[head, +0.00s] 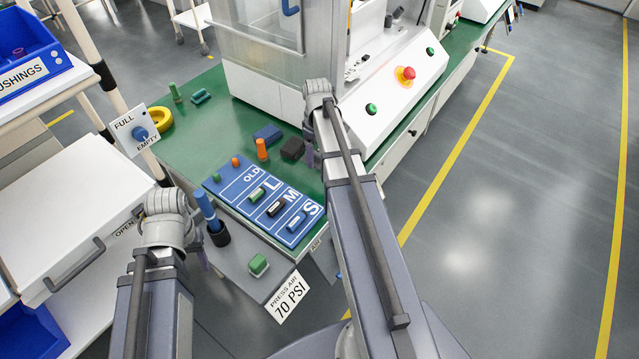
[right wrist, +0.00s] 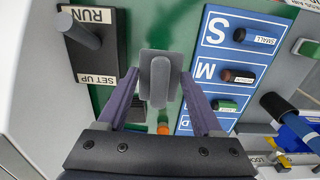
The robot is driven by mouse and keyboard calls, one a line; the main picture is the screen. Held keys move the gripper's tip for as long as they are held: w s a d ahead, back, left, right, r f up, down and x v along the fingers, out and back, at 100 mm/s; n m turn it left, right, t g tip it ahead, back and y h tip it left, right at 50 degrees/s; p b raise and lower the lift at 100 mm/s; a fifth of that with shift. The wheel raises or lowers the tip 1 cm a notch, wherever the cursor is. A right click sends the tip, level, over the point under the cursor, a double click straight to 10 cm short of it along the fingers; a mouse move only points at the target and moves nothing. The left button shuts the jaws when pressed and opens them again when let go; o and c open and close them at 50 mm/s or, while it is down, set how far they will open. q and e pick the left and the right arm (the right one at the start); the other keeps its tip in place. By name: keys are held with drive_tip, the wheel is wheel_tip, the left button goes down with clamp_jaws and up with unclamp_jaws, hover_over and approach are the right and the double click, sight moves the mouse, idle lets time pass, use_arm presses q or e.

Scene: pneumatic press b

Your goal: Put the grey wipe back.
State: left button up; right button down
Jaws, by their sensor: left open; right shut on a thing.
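My right gripper (right wrist: 160,80) is shut on the grey wipe (right wrist: 147,62), a flat grey pad with a rounded grey grip, seen between its fingertips in the right wrist view. In the head view the right gripper (head: 311,156) is above the green bench beside the press, and the wipe cannot be made out there. My left gripper (head: 204,262) is open, low at the left by the grey shelf and largely hidden behind its own arm.
A blue board (head: 232,192) marked OLD, L, M, S holds several small parts. An orange peg (head: 262,150), a dark block (head: 292,148) and a blue block (head: 268,133) stand near the press (head: 400,70). A RUN/SET UP switch (right wrist: 88,40) is near the right gripper.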

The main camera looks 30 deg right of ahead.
sight(317, 182)
wheel_tip(317, 182, down, 10)
drive_tip(key=b, duration=0.9)
drive_tip(key=shift+r+b, duration=0.15)
drive_tip(key=shift+b, duration=0.2)
drive_tip(key=shift+c, duration=0.2)
unclamp_jaws()
